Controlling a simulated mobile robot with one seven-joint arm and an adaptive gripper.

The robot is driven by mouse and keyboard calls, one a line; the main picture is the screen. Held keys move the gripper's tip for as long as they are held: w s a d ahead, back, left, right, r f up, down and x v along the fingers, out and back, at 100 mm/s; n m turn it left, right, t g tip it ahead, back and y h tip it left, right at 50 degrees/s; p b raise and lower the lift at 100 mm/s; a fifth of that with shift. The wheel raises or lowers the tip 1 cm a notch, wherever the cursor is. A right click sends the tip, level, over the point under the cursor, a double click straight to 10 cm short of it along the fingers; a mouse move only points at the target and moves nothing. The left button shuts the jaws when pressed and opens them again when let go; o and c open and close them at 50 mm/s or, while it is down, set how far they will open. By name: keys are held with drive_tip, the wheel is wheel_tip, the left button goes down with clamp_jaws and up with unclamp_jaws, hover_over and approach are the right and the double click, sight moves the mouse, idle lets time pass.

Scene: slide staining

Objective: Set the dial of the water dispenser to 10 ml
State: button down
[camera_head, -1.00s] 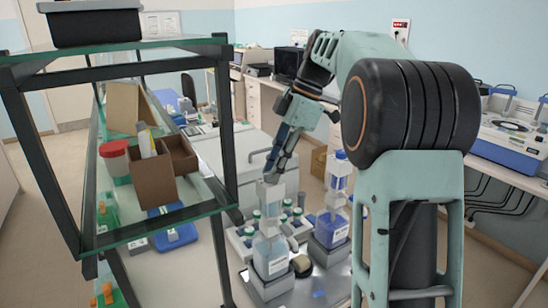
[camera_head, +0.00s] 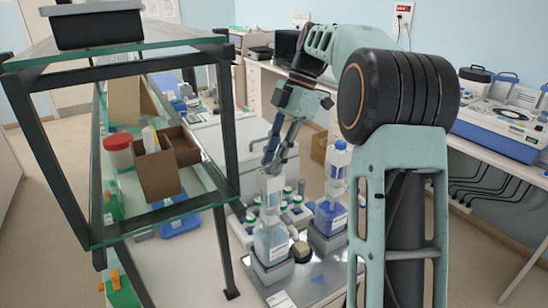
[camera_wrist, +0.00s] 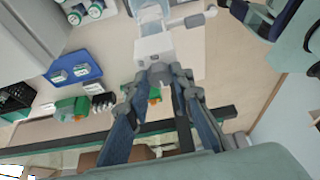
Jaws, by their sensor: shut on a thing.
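The water dispenser is a bottle of pale clear liquid (camera_head: 271,242) with a white upper unit (camera_head: 271,187), standing upright on a grey base. My gripper (camera_head: 271,163) comes down to the top of this unit from above. In the wrist view, the fingers of my gripper (camera_wrist: 160,76) close together on a small grey dial (camera_wrist: 158,69) at the edge of the white dispenser head (camera_wrist: 153,47). A white spout arm (camera_wrist: 192,20) sticks out to the right of the head. The dial's marks and setting are too small to read.
A second dispenser with blue liquid (camera_head: 330,215) stands close on the right. Several small capped bottles (camera_head: 295,203) stand behind. A glass shelf with a black frame (camera_head: 228,130) rises close on the left, holding a brown box (camera_head: 157,175).

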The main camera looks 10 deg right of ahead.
drive_tip(key=c, duration=1.7)
unclamp_jaws()
drive_tip(key=shift+r, duration=0.1)
drive_tip(key=shift+v, duration=3.7)
drive_tip(key=shift+d, duration=0.15)
